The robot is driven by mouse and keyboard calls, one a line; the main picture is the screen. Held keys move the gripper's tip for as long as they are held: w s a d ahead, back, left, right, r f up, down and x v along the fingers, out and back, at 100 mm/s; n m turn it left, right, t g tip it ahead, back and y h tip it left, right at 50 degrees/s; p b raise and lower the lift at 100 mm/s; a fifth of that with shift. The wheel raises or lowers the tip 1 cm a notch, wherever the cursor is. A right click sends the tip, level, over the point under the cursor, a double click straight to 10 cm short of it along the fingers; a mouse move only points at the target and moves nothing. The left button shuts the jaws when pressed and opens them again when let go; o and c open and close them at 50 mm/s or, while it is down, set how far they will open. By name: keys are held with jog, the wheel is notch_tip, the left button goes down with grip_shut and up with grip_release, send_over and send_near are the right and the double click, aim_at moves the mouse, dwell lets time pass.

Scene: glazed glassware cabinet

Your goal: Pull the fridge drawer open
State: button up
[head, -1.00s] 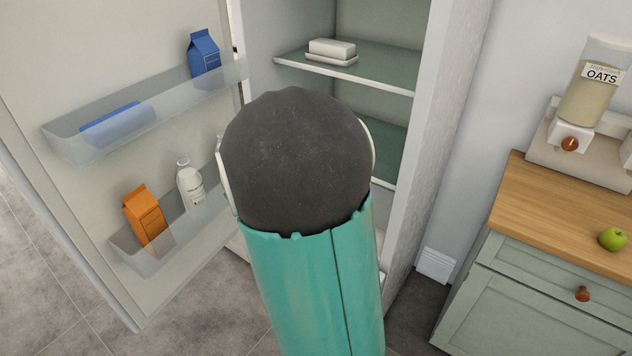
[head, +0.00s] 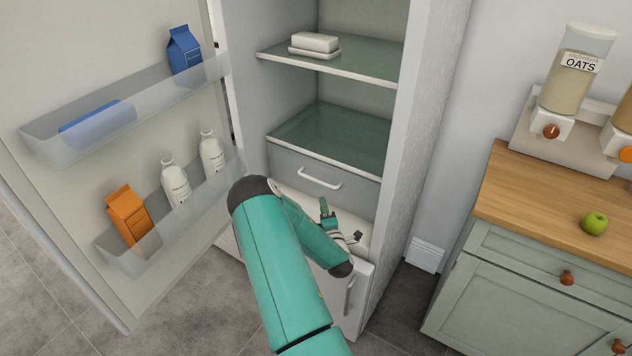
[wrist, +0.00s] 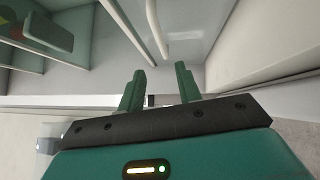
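The fridge drawer (head: 285,160) is a grey front with a white bar handle (head: 320,178), under the lower glass shelf inside the open fridge. It looks shut. My gripper (head: 341,220) is below and slightly right of the handle in the head view, in front of the fridge's lower part. In the wrist view my gripper (wrist: 159,70) has two green fingers spread apart with nothing between them. A pale curved bar (wrist: 155,30), seemingly the handle, shows beyond the fingertips, apart from them.
The fridge door (head: 60,60) stands open at left, its bins holding cartons and bottles. A butter dish (head: 315,45) sits on the upper shelf. The fridge side wall (head: 425,110) bounds the right. A wood-topped counter (head: 530,195) with a green apple (head: 594,223) stands further right.

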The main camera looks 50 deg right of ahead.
aim_at(316, 179)
jog(key=x, duration=1.3)
jog(key=shift+w+d+f, duration=0.1)
jog(key=shift+d, duration=0.05)
grip_shut()
